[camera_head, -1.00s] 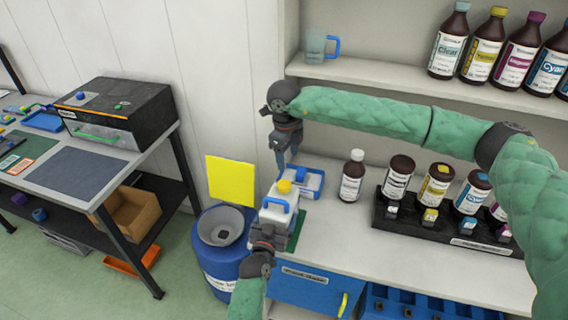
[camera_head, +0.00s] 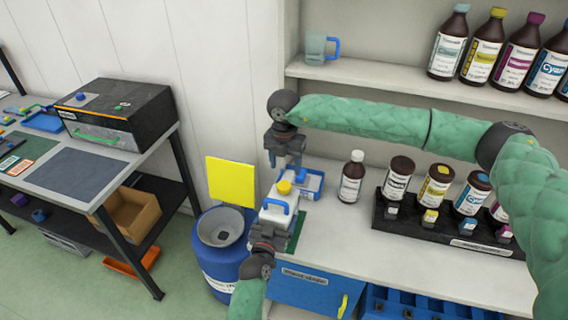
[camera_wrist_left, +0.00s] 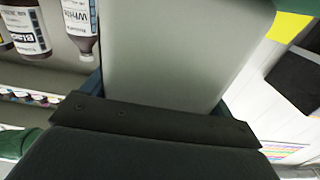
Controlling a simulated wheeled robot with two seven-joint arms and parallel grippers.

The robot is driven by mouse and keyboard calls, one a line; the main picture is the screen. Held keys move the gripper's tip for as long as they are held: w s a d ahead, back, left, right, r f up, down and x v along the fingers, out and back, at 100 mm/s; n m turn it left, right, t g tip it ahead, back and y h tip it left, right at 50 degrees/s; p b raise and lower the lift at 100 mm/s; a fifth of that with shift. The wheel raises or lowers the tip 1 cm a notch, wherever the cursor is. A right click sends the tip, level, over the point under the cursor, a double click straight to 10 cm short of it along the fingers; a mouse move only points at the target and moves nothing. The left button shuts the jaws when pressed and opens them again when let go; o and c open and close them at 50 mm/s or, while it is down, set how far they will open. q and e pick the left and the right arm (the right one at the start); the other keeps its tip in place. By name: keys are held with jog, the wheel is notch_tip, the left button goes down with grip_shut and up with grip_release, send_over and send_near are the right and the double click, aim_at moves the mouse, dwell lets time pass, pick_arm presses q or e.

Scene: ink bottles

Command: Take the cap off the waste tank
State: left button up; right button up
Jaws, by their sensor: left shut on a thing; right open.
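The waste tank (camera_head: 275,215) is a whitish box with a blue handle on the counter's left end. Its yellow cap (camera_head: 284,187) is on its top. My left gripper (camera_head: 272,222) is shut on the tank at its near side, and the tank's pale wall (camera_wrist_left: 180,50) fills the middle of the left wrist view. My right gripper (camera_head: 285,168) is open and points down just above the cap; whether its fingers touch the cap cannot be told.
A blue-and-white tray (camera_head: 310,184) lies just behind the tank. A white-capped bottle (camera_head: 351,178) and a black rack (camera_head: 440,232) of bottles stand to the right. A blue drum (camera_head: 222,262) with a grey funnel stands on the floor at left.

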aim_at(284, 185)
jog(key=m, duration=0.4)
jog(key=shift+a, duration=0.15)
jog(key=m, duration=0.4)
jog(key=shift+f, duration=4.05)
jog(key=shift+c, duration=0.2)
